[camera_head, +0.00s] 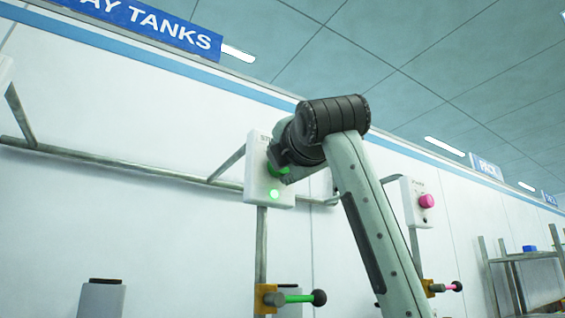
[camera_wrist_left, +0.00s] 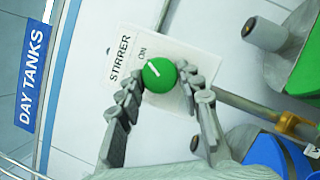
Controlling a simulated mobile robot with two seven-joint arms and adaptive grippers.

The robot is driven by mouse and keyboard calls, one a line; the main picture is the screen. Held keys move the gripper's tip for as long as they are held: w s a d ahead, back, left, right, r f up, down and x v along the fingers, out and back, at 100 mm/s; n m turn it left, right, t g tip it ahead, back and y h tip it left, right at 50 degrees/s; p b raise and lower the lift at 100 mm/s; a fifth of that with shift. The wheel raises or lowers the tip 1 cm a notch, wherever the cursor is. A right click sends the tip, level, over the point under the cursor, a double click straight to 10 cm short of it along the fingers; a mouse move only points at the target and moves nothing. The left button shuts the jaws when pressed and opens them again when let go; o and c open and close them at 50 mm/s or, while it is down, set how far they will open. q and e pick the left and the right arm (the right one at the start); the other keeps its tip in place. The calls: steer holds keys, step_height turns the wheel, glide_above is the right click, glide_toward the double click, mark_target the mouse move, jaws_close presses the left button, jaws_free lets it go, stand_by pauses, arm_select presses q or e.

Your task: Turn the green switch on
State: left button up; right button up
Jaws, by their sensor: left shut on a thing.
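The green switch (camera_wrist_left: 159,74) is a round knob with a white pointer mark, on a white panel labelled STIRRER (camera_wrist_left: 180,50). The mark points roughly toward the word ON. My left gripper (camera_wrist_left: 163,84) is shut on the knob, with a finger on each side. In the head view the white switch box (camera_head: 256,183) is on the wall frame, and only part of the green knob (camera_head: 279,170) shows beside my wrist. A green lamp (camera_head: 274,195) glows on the box. My fingers are mostly hidden there. My right gripper is not in view.
A second box (camera_head: 413,203) with a pink knob (camera_head: 427,201) is to the right. Below are a green-handled valve (camera_head: 297,299) and a pink-handled one (camera_head: 446,287). A horizontal rail (camera_head: 110,161) runs along the wall. A metal rack (camera_head: 510,258) stands at far right.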

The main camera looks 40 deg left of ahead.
arm_select(q)
steer(key=o, duration=1.1)
steer(key=shift+o, duration=0.2)
steer(key=shift+s+d, duration=0.1)
steer(key=shift+d, duration=0.05)
steer(key=v, duration=1.1)
steer(key=shift+s+d, duration=0.25)
steer(key=shift+d, duration=0.05)
